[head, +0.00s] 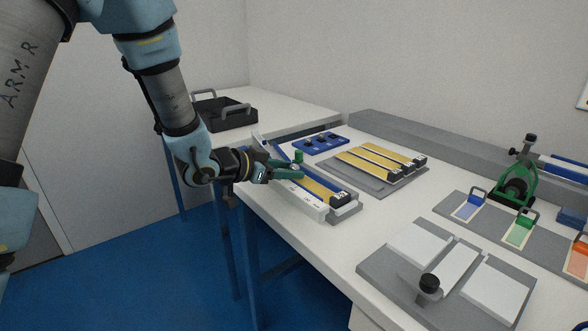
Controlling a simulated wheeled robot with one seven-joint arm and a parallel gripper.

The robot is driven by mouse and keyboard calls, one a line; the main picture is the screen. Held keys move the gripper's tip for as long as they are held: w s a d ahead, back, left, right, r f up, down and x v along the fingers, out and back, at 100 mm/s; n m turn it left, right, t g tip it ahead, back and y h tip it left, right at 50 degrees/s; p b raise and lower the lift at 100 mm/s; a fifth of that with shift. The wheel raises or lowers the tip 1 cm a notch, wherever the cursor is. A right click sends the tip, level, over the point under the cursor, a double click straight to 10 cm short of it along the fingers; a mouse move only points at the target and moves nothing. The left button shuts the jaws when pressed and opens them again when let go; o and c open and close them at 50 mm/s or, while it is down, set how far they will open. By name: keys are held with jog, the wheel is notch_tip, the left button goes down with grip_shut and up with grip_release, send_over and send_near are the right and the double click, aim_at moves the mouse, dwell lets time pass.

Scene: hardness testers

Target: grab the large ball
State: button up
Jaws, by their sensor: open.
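My gripper (296,168), with dark green fingers, reaches in from the left over a long tester with a yellow strip (318,188) and a white front side. It is open. A small green upright piece (298,156) shows right at the fingertips; I cannot tell whether it touches them. Behind and to the right of the gripper, a blue block (321,144) carries several small dark pieces, too small to tell whether they are balls. I cannot make out a large ball for certain. Nothing is clearly held between the fingers.
A grey board with several yellow strips (382,162) lies right of the blue block. A black tray (224,115) with grey handles stands on the back table. A grey plate with white pads (444,275) lies in front; a green clamp device (516,185) stands at right.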

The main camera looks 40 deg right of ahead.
grip_shut()
dwell(0.4)
